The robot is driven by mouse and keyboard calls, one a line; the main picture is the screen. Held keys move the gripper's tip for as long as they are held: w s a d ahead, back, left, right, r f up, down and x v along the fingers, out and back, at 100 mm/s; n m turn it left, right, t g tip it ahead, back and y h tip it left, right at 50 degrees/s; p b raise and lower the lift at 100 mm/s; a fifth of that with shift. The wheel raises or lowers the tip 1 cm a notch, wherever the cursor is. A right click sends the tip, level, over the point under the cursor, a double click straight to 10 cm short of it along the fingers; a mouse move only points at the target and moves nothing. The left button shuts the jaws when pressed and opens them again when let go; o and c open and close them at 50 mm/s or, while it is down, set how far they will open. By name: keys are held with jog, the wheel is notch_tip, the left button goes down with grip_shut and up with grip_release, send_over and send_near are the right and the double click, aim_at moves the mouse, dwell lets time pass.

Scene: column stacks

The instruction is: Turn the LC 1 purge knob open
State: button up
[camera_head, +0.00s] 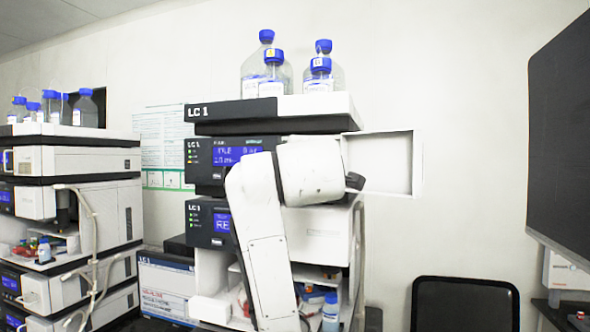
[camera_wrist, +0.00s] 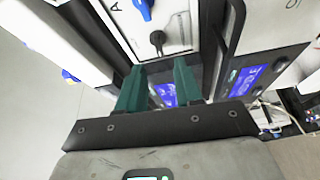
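The LC 1 stack (camera_head: 235,113) stands in the middle of the head view, with "LC 1" on its top tray and modules. My white arm covers much of its front, and no purge knob shows there. In the wrist view my gripper (camera_wrist: 159,78) has its two green fingers apart, with a gap between them. Beyond the fingertips is a white panel (camera_wrist: 178,27) with a black knob-like part (camera_wrist: 157,40) and a blue lever-like part (camera_wrist: 143,8) above it, cut by the top edge. Neither touches the fingers. I cannot tell which is the purge knob.
Blue-capped bottles (camera_head: 318,75) stand on top of the stack. A second instrument stack (camera_head: 85,160) with loose tubing is at left. A dark monitor (camera_head: 560,140) and a black chair (camera_head: 465,305) are at right. An open white door panel (camera_head: 385,163) sticks out beside the stack.

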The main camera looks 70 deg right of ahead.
jog(key=shift+b+v, duration=0.45)
jog(key=shift+v, duration=1.9)
